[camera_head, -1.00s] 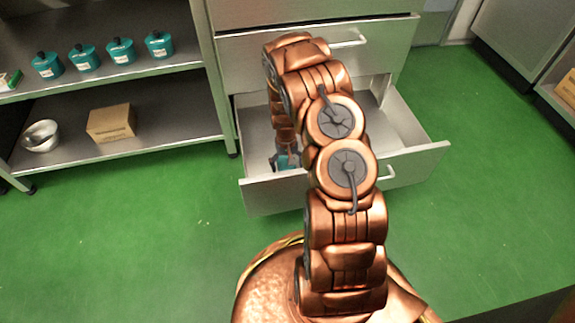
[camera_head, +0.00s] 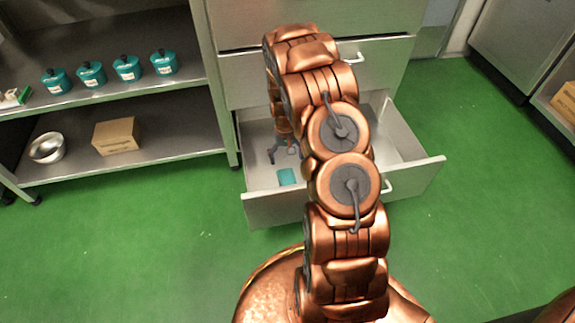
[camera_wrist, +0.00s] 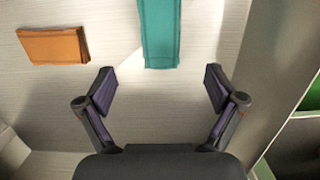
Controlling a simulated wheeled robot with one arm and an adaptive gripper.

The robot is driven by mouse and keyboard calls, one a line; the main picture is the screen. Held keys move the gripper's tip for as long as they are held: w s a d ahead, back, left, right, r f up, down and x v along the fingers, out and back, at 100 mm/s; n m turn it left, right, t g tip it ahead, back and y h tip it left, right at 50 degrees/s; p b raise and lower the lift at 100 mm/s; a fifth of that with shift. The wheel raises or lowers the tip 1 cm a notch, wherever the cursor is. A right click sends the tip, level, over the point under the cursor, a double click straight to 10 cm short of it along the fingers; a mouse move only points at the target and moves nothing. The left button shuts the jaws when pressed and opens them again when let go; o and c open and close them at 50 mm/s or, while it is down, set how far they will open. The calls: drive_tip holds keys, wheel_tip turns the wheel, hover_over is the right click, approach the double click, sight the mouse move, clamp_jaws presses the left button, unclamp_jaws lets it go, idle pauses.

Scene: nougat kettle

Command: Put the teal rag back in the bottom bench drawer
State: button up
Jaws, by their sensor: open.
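The bottom bench drawer (camera_head: 262,212) is pulled open in the head view. The teal rag (camera_head: 286,177) lies flat on its floor, near the front panel. In the wrist view the rag (camera_wrist: 160,32) is a folded teal strip at the top middle, cut off by the frame's edge. My gripper (camera_wrist: 160,85) is open and empty, its fingers spread just short of the rag and apart from it. In the head view my gripper (camera_head: 282,152) is inside the drawer's outline, behind the rag, partly hidden by my arm.
An orange-brown folded piece (camera_wrist: 54,46) lies left of the rag. A closed drawer (camera_head: 385,62) is above the open one. The shelf unit at left holds several teal pots (camera_head: 128,68), a cardboard box (camera_head: 117,136) and a metal bowl (camera_head: 47,148). Green floor (camera_head: 150,240) is clear in front.

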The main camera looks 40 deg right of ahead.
drive_tip(key=s+a+r+n, duration=0.1)
drive_tip(key=s+a+r, duration=0.3)
drive_tip(key=r, duration=0.3)
drive_tip(key=s+a+r+g, duration=0.1)
drive_tip(key=s+a+r, duration=0.35)
drive_tip(key=r, duration=0.35)
drive_tip(key=s+a+r+n, duration=0.1)
drive_tip(key=s+a+r, duration=0.35)
drive_tip(key=r, duration=0.25)
drive_tip(key=s+a+r+n, duration=0.1)
drive_tip(key=s+a+r, duration=0.2)
drive_tip(key=s, duration=0.4)
drive_tip(key=s+a+r+n, duration=0.1)
drive_tip(key=s+a+r, duration=0.1)
drive_tip(key=s, duration=0.4)
drive_tip(key=s+a+r+g, duration=0.1)
drive_tip(key=s+a+r, duration=0.2)
drive_tip(key=s, duration=0.4)
drive_tip(key=shift+s+a+r+n+h, duration=0.3)
drive_tip(key=shift+a+n, duration=0.1)
drive_tip(key=shift+a, duration=0.05)
